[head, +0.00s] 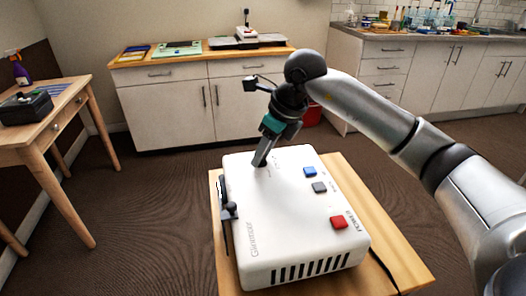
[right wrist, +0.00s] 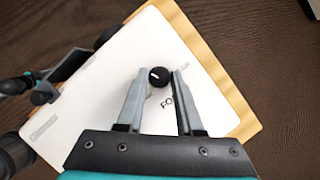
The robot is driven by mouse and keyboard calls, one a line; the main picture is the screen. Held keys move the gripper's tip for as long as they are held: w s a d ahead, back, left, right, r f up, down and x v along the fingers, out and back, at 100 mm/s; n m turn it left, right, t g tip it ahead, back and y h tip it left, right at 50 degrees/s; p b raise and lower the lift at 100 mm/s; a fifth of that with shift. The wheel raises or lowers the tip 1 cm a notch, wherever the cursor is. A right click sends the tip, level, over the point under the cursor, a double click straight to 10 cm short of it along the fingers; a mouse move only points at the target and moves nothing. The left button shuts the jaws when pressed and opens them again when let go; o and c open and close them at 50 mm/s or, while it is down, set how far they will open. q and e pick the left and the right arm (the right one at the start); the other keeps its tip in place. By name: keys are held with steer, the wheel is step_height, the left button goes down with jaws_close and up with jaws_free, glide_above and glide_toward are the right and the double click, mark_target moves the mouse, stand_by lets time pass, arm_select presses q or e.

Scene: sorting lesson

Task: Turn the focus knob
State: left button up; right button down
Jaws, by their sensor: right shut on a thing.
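The white device (head: 290,220) stands on a wooden table, with blue, grey and red buttons on its top. In the right wrist view, the black focus knob (right wrist: 159,77) with a white pointer mark stands on the white top, beside partly covered lettering. My right gripper (head: 260,164) reaches down to the far left part of the top. In the right wrist view, its fingertips (right wrist: 157,73) are on either side of the knob, shut on it. In the head view, the gripper hides the knob.
The small wooden table (head: 395,270) shows around the device. A dark bracket-like part (head: 228,212) sits at the device's left side. A wooden desk (head: 50,118) with a dark box stands at the left. Low white cabinets (head: 180,105) line the back. Brown floor lies between.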

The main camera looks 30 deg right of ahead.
steer(key=shift+r, duration=0.1)
steer(key=shift+n+p, duration=0.3)
steer(key=shift+n, duration=0.1)
arm_select(q)
steer(key=shift+s+a+f, duration=0.2)
steer(key=shift+s+a, duration=0.1)
steer(key=shift+s, duration=0.15)
arm_select(e)
steer(key=c, duration=0.6)
jaws_free()
steer(key=shift+o, duration=0.2)
steer(key=shift+d+r, duration=0.1)
steer(key=shift+r, duration=0.05)
steer(key=p+v, duration=0.1)
steer(key=v, duration=0.4)
steer(key=shift+d, duration=0.1)
arm_select(q)
steer(key=s+p, duration=0.1)
steer(key=s+r, duration=0.1)
steer(key=s, duration=0.1)
steer(key=s+p, duration=0.1)
steer(key=s, duration=0.1)
steer(key=shift+s+a+r+p, duration=0.1)
steer(key=shift+a+r+p, duration=0.15)
steer(key=shift+a+p, duration=0.15)
arm_select(e)
steer(key=v, duration=0.9)
steer(key=shift+d+r, duration=0.2)
steer(key=shift+r, duration=0.15)
